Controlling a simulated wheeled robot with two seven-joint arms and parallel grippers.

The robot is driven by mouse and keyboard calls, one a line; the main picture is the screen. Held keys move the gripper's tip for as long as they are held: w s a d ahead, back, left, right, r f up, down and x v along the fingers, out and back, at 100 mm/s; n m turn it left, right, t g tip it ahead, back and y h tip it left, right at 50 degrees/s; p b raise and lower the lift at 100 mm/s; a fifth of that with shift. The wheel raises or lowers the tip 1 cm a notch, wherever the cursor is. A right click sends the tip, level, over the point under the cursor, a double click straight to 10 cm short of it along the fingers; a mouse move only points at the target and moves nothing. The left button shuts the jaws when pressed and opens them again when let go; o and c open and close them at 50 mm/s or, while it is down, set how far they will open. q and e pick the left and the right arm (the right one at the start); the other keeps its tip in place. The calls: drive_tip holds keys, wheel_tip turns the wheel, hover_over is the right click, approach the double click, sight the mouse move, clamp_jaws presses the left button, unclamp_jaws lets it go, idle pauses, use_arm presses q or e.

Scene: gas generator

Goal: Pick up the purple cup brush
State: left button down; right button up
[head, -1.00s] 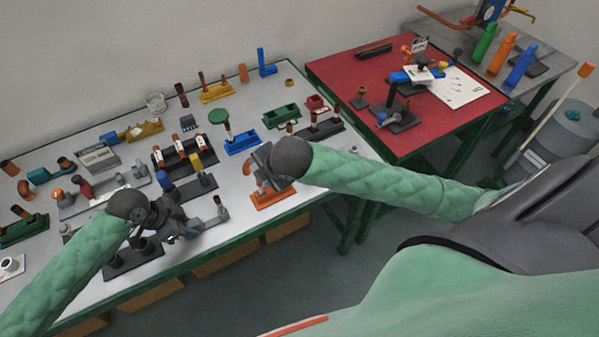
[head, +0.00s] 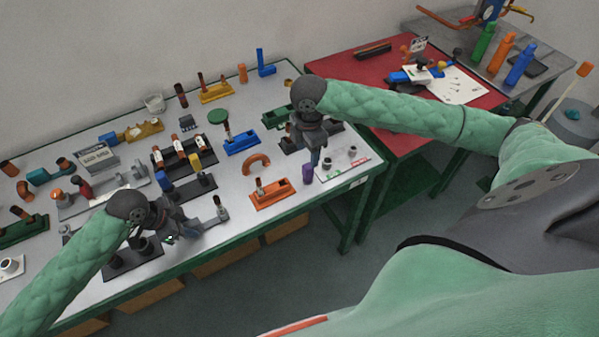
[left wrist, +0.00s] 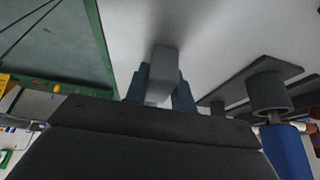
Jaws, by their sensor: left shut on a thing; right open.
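A small purple cylinder (head: 308,173), which looks like the purple cup brush, stands near the front right of the grey-white table, beside a white board. Its bristles cannot be made out. My right gripper (head: 316,160) is open, pointing down just above and beside the purple piece; whether they touch cannot be told. My left gripper (head: 172,236) is at the front of the table, left of centre. In the left wrist view its blue fingers (left wrist: 160,88) are shut on a grey block (left wrist: 164,70). The left wrist view does not show the purple piece.
A white board (head: 345,168) with small grey cylinders lies right of the purple piece. An orange tray (head: 270,193) and orange arch (head: 257,163) lie to its left. Green and dark holders (head: 278,118) stand behind. A red table (head: 345,68) adjoins at right.

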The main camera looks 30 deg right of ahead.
sight(308, 174)
wheel_tip(308, 174, down, 10)
drive_tip(key=shift+s+d+f, duration=0.1)
drive_tip(key=shift+f, duration=0.1)
drive_tip(key=c, duration=0.9)
